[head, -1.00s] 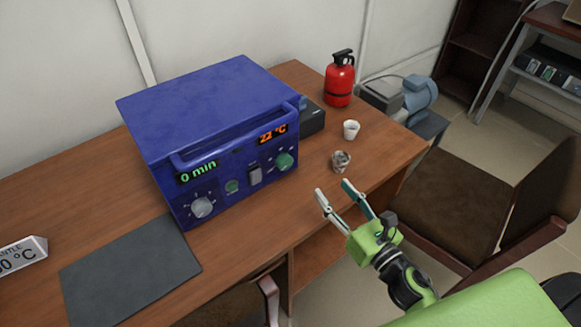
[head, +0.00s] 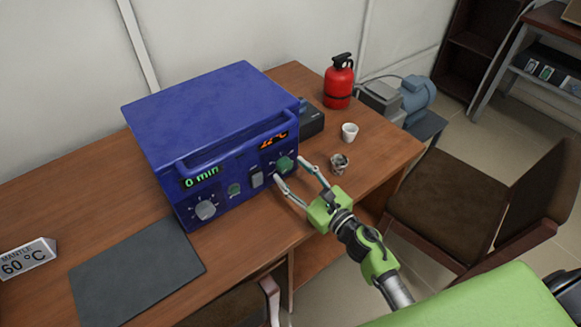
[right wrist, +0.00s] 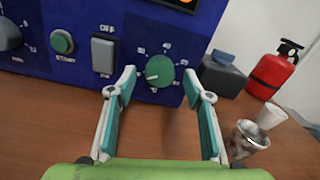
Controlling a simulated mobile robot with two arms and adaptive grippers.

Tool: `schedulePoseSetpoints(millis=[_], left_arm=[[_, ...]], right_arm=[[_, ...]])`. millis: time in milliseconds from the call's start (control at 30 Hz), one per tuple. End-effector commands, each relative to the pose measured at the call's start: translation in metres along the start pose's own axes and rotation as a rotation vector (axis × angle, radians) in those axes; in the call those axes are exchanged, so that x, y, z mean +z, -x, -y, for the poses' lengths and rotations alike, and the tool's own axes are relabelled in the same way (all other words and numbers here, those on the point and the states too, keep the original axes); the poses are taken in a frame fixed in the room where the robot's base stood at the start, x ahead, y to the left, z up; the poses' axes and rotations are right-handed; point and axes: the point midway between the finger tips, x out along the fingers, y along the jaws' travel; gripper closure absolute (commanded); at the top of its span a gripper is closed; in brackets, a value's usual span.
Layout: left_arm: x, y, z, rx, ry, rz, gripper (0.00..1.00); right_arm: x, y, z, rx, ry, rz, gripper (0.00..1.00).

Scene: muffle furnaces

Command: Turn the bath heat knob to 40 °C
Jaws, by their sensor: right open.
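The blue heating unit (head: 215,125) stands on the desk with a handle bar across its front. Its green heat knob (head: 285,163) sits at the right, below an orange display (head: 273,141) partly hidden by the bar. In the right wrist view the knob (right wrist: 160,71) has a numbered scale around it; its pointer lies toward the lower left. My right gripper (head: 290,169) is open and empty, in front of the knob. In the wrist view its fingertips (right wrist: 160,82) lie on either side of the knob; I cannot tell if they touch it. My left gripper is out of view.
A rocker switch (right wrist: 103,54), a START button (right wrist: 62,42) and a silver knob (head: 205,209) are left of the green knob. Cups (head: 349,132), a red extinguisher (head: 339,82) and a "MANTLE 60 °C" sign (head: 28,258) stand on the desk. A dark mat (head: 138,272) lies in front.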

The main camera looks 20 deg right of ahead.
Motion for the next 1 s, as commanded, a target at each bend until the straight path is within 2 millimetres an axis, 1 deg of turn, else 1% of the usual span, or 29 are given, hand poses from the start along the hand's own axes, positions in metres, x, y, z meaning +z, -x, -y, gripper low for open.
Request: schedulePoseSetpoints(millis=[33,200,467,500,567,600,633,1000], left_arm=[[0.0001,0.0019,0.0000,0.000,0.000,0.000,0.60],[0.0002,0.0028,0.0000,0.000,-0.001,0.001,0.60],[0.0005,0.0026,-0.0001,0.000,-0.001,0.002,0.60],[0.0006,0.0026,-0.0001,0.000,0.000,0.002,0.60],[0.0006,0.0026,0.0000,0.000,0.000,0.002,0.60],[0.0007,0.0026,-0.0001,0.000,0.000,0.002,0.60],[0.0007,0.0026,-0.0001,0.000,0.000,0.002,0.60],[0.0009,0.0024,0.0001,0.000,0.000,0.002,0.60]], right_arm=[[0.0013,-0.0057,0.0003,0.000,0.000,0.001,0.53],[0.0003,-0.0141,0.0002,0.000,0.000,0.000,0.53],[-0.0002,-0.0146,0.0000,0.000,0.000,0.000,0.53],[-0.0002,-0.0146,0.0000,0.000,0.000,0.000,0.64],[-0.0002,-0.0145,0.0000,0.000,0.000,0.000,0.79],[-0.0002,-0.0145,0.0000,0.000,0.000,0.000,0.90],[-0.0002,-0.0145,0.0000,0.000,0.000,0.000,0.92],[-0.0004,-0.0143,0.0001,0.000,-0.038,-0.001,0.92]])
